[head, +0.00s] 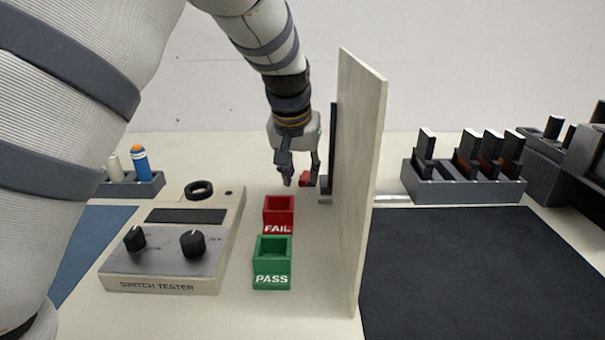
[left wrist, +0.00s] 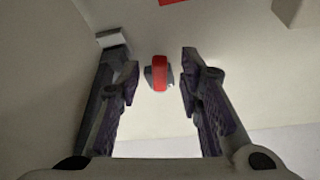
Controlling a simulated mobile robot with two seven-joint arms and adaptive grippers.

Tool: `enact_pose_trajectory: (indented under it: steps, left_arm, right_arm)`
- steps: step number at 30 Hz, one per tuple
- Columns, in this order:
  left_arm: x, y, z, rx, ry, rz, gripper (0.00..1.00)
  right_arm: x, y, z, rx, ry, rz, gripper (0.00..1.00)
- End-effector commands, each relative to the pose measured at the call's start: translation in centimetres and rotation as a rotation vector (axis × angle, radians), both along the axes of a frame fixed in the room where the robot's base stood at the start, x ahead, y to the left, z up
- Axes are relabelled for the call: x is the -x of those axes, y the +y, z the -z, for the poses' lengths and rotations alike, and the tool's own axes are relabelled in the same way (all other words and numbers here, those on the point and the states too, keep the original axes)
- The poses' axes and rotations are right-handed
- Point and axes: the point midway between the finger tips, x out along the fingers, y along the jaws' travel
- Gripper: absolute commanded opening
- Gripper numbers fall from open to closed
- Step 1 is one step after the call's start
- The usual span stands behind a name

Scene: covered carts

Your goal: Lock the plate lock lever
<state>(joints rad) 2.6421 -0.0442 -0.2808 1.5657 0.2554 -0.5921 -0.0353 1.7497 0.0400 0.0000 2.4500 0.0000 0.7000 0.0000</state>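The lock lever (left wrist: 160,74) is a small red bar on a dark base in the left wrist view. It lies between my two fingertips, with a visible gap on each side. In the head view the red lever (head: 307,179) shows partly behind my left gripper (head: 301,181), low beside the upright panel. The left gripper is open, points down and holds nothing. A thin dark upright plate (head: 333,135) stands against the panel's left face, just right of the gripper. My right gripper is in neither view.
The tall pale panel (head: 362,190) stands close to the gripper's right. A red FAIL bin (head: 278,228), a green PASS bin (head: 271,280) and the switch tester (head: 160,283) are nearer. A grey rack (head: 470,192) and dark mat (head: 470,260) lie beyond the panel.

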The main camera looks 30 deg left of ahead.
Motion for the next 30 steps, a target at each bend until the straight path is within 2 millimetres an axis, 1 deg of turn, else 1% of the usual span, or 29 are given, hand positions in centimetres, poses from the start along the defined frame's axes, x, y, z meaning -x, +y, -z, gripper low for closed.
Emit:
enact_pose_trajectory:
  steps: [1,3,10,11,12,14,15,20,26,30]
  left_arm:
    - [-0.18,0.06,0.56,0.0,0.001,0.0,0.33]
    - [-0.33,0.11,0.87,0.0,0.0,0.0,0.33]
    - [-0.39,0.13,0.92,0.001,-0.002,-0.001,0.33]
    - [-0.39,0.13,0.91,0.001,-0.002,-0.001,0.31]
    - [-0.39,0.13,0.91,0.001,-0.001,-0.001,0.22]
    - [-0.39,0.13,0.91,0.001,-0.001,-0.001,0.08]
    - [-0.39,0.13,0.91,0.001,-0.001,-0.001,0.0]
    - [-0.38,0.11,0.92,0.0,-0.001,-0.002,0.0]
    - [-0.61,-0.47,0.87,-0.003,0.0,-0.115,0.0]
    - [-0.65,-0.54,0.95,0.0,0.0,-0.126,0.0]
  right_arm:
    - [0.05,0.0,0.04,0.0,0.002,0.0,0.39]
    - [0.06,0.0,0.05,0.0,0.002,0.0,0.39]
    - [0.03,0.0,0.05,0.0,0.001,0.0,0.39]
    - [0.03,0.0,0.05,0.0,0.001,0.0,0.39]
    - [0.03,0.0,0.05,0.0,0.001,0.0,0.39]
    - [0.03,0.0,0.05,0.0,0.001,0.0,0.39]
    - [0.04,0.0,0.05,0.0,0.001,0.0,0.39]
    - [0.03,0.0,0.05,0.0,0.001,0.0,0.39]
    - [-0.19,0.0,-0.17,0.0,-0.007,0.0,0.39]
    - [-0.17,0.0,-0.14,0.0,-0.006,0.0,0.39]
